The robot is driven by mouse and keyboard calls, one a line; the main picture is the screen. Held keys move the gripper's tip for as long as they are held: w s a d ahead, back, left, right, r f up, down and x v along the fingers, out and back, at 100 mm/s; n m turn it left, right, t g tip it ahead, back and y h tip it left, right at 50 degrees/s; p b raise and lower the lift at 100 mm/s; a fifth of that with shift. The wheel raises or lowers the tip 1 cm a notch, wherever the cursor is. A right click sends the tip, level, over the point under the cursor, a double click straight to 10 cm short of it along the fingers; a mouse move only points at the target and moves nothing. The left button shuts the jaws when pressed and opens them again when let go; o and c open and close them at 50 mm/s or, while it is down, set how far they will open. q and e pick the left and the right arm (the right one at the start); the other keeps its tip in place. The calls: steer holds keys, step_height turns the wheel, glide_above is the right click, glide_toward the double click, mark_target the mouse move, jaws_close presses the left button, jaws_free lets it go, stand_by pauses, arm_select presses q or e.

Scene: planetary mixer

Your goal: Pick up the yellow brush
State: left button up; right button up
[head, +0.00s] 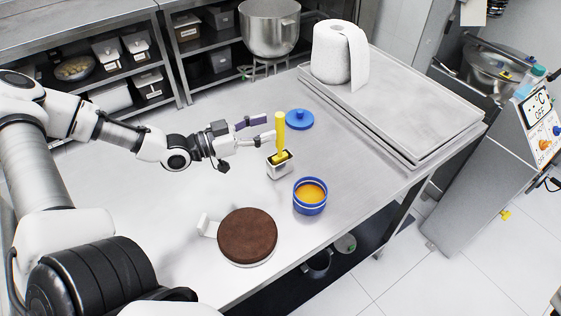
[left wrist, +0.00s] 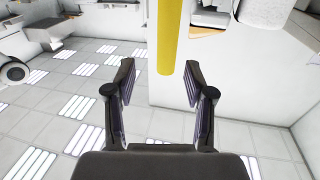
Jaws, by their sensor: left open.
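The yellow brush (head: 280,130) stands upright in a small white square holder (head: 281,170) on the steel table, handle up. My left gripper (head: 268,127) is open and level with the handle, coming in from the left. Its fingertips are close beside the handle in the head view. In the left wrist view, the yellow handle (left wrist: 168,35) reaches in from the top edge, and its end lies near the gap between the open fingers (left wrist: 160,75), closer to the right finger. Whether a finger touches it is not clear. My right gripper is not in view.
A blue lid (head: 299,119) lies behind the holder. A blue tub with orange contents (head: 310,195) and a round brown cake (head: 247,236) stand in front. A paper roll (head: 336,55) stands on trays (head: 405,110) at the back right. The table's left part is clear.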

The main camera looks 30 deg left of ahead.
mark_target(280, 122)
arm_select(q)
steer(key=x, duration=0.1)
steer(key=b+x, duration=0.1)
steer(key=x, duration=0.1)
steer(key=b+x, duration=0.1)
steer(key=x, duration=0.1)
steer(key=shift+w+a+f, duration=0.2)
steer(key=shift+a+f, duration=0.15)
steer(key=shift+a, duration=0.1)
steer(key=shift+d+r, duration=0.2)
steer(key=shift+d, duration=0.05)
steer(key=shift+a, duration=0.2)
steer(key=c, duration=0.6)
jaws_close()
steer(key=shift+d, duration=0.1)
